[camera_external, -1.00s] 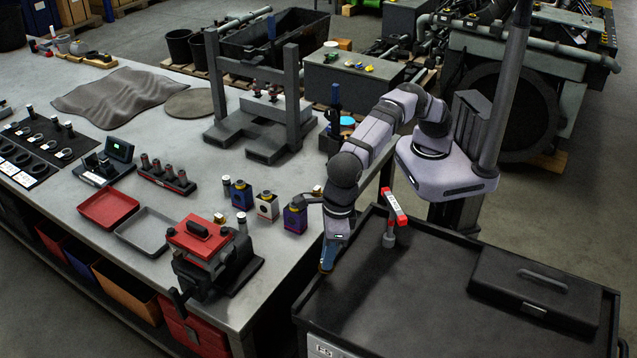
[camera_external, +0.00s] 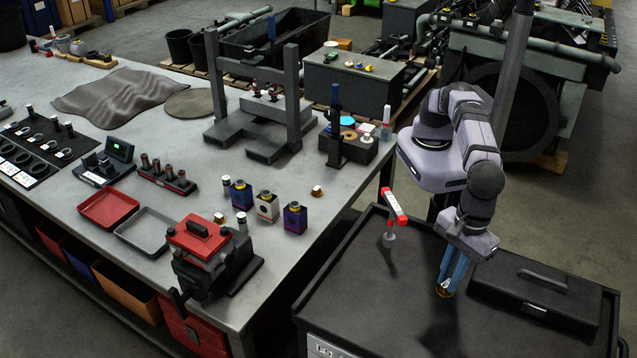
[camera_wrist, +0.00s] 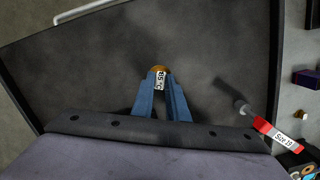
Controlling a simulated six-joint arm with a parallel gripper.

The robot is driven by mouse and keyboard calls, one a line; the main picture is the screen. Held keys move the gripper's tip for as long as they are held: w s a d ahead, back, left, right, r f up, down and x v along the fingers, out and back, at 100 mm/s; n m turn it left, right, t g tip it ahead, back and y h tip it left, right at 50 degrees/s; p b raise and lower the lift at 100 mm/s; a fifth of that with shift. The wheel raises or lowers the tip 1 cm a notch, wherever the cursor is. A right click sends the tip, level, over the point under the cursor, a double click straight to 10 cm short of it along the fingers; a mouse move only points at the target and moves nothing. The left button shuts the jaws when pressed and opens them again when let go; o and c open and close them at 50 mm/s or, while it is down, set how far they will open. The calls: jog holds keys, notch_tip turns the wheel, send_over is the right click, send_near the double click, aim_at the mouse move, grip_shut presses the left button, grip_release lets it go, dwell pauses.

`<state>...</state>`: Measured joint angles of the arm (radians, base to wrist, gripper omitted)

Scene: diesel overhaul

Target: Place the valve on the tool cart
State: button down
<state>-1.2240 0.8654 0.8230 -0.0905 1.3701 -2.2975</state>
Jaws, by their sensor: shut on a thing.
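My gripper (camera_external: 449,281) points down over the black tool cart (camera_external: 350,285), just left of the black case. In the wrist view my gripper (camera_wrist: 161,84) has its blue fingers closed around the valve (camera_wrist: 160,69), a small brass-coloured part with a white printed label. In the external view the valve (camera_external: 443,291) shows as a small gold and white bit at the fingertips. It is low over the cart top; I cannot tell if it touches. The cart top (camera_wrist: 215,50) fills most of the wrist view.
A black case (camera_external: 535,285) lies on the cart's right side. A grey stand with a red and white tag (camera_external: 394,207) is at the cart's back left. The cart's front left is clear. The workbench (camera_external: 300,260) with several parts is to the left.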

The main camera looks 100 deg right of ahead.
jog(key=shift+f+p, duration=1.7)
jog(key=shift+f, duration=3.3)
jog(key=shift+f, duration=0.2)
jog(key=c, duration=1.7)
grip_release()
jog(key=shift+c, duration=0.2)
jog(key=shift+r, duration=0.1)
jog(key=r+b, duration=0.1)
jog(key=r, duration=0.3)
jog(key=s+r+b, duration=0.1)
jog(key=r, duration=0.3)
jog(key=r+b, duration=0.1)
jog(key=r, duration=0.3)
jog(key=shift+s+d+r, duration=0.1)
jog(key=shift+s+d, duration=0.05)
jog(key=shift+d, duration=0.15)
